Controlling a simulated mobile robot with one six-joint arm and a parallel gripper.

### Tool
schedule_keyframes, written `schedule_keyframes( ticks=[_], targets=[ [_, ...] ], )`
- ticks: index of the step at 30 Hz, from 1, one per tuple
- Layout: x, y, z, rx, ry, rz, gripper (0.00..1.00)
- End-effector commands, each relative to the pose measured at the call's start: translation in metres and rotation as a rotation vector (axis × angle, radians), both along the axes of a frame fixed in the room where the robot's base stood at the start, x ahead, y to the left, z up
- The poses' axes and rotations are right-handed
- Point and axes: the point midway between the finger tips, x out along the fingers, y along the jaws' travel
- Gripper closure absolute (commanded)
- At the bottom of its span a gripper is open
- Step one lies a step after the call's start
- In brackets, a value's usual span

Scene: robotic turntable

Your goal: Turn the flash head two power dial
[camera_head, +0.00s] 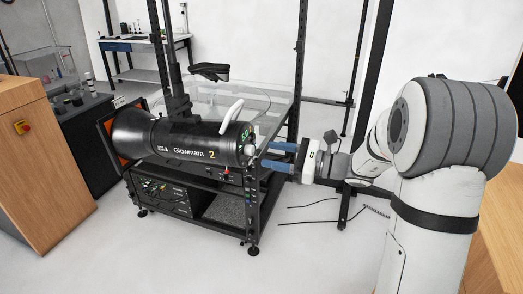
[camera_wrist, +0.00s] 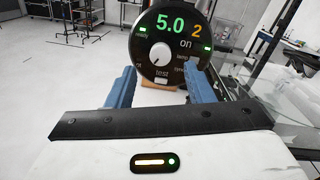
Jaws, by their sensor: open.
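My gripper (camera_head: 270,156) has blue fingers and is open, to the right of the flash head's back end. In the wrist view the fingers (camera_wrist: 160,85) stand apart, below and either side of the dial, with nothing between them.
A white handle (camera_head: 231,115) rises from the top of the flash head. A glass shelf (camera_head: 262,101) and black posts (camera_head: 300,50) stand close behind. A power unit (camera_head: 165,195) sits lower in the frame. Cables lie on the floor.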

Motion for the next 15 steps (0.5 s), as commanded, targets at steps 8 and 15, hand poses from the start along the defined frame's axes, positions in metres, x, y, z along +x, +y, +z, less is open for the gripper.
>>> schedule_keyframes(
  ticks=[8, 15],
  targets=[
    [0.011, 0.037, 0.001, -0.002, 0.000, 0.003, 0.52],
    [0.014, 0.043, 0.000, -0.002, 0.000, -0.001, 0.52]
  ],
)
